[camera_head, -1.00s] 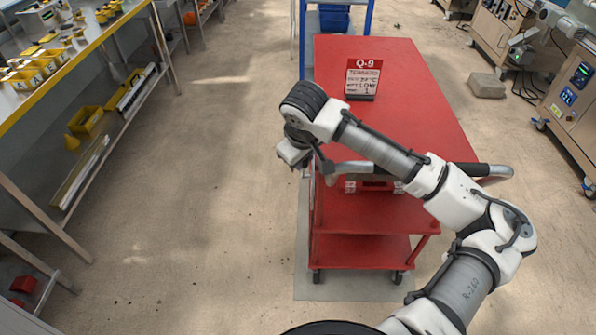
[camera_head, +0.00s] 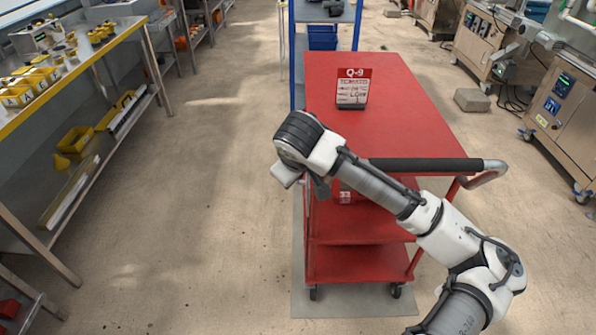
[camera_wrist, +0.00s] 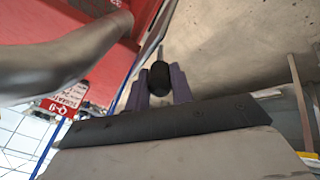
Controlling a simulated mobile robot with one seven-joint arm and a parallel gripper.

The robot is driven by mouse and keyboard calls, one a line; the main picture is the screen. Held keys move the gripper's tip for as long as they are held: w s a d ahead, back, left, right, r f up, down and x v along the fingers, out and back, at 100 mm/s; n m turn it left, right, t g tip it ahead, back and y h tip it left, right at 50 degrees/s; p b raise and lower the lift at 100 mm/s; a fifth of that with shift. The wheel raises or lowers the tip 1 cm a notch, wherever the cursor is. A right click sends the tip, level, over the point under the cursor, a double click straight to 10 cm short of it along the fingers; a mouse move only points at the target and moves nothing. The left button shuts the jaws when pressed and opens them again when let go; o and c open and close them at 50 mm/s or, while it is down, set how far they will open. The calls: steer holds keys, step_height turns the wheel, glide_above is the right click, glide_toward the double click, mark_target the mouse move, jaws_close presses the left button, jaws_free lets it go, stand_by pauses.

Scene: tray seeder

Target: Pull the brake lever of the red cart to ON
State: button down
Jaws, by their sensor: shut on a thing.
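The red cart (camera_head: 395,90) stands ahead in the head view, with a black push handle (camera_head: 420,165) across its near end. My gripper (camera_head: 290,173) is at the near left corner of the cart, by the handle's left end; my arm covers that part. In the wrist view the fingers of my gripper (camera_wrist: 160,90) are shut around the black knob of the brake lever (camera_wrist: 159,76). A thin rod shows just beyond the knob. The ON and OFF marks are not visible, so the lever's setting cannot be told.
A grey handle tube (camera_wrist: 55,65) passes close to my gripper in the wrist view. A red Q-9 sign (camera_head: 353,88) stands on the cart top. A workbench with yellow bins (camera_head: 75,140) lines the left. The floor between bench and cart is clear.

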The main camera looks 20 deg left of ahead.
steer(key=c, duration=1.2)
jaws_free()
steer(key=v, duration=1.3)
steer(key=shift+s+r, duration=0.2)
steer(key=shift+r, duration=0.15)
steer(key=shift+c, duration=0.2)
